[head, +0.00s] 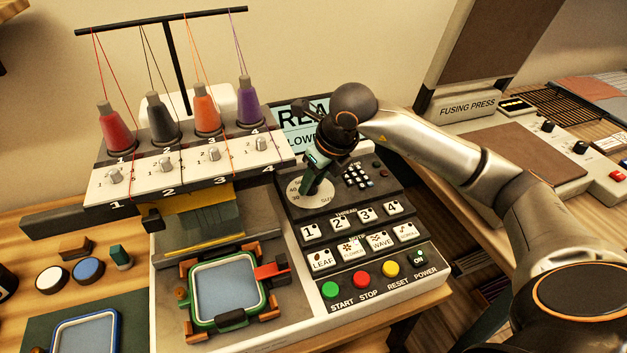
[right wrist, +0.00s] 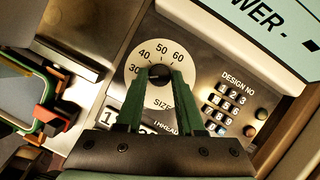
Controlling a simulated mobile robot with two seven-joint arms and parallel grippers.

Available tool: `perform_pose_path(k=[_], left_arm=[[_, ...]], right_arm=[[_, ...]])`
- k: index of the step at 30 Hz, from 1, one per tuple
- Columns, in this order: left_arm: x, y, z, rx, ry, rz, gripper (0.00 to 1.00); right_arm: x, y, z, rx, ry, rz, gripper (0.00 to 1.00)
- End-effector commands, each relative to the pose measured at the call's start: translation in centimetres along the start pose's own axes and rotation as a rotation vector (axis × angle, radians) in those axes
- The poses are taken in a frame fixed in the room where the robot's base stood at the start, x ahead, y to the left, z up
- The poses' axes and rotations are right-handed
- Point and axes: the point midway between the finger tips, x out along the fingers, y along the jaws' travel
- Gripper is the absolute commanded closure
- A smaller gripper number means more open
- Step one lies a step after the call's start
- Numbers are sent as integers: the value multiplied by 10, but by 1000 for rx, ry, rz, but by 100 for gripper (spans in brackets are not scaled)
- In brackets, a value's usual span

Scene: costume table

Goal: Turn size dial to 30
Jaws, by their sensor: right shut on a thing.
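The white size dial (head: 318,198) is on the machine's dark control panel, with a black knob at its centre. In the right wrist view the dial (right wrist: 160,93) shows the marks 30, 40, 50 and 60, and the word SIZE. My right gripper (head: 313,178) reaches down onto the dial from above. In the right wrist view its green fingers (right wrist: 159,76) are shut on the black knob (right wrist: 158,70), one on each side. The fingers hide much of the knob, and I cannot tell which number it points to. My left gripper is not in view.
A keypad (head: 357,175) is right of the dial. Numbered thread buttons (head: 337,223), pattern buttons (head: 351,250) and coloured round buttons (head: 361,279) lie below it. A screen (head: 292,118) stands behind. A green-framed hoop (head: 228,290) sits at left, a fusing press (head: 480,130) at right.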

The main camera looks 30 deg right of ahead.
Motion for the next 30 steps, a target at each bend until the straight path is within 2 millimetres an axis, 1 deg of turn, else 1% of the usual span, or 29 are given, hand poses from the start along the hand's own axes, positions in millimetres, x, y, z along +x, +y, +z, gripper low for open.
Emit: perform_pose_path(k=[6, 15, 21, 30], left_arm=[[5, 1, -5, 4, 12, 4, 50], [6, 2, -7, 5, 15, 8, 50], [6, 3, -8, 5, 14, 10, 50], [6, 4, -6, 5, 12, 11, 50]], right_arm=[[0, 2, 1, 146, -3, -62, 100], [0, 3, 1, 277, -2, -115, 100], [-1, 2, 2, 310, -3, -129, 100], [-1, 2, 1, 315, -3, -131, 100]])
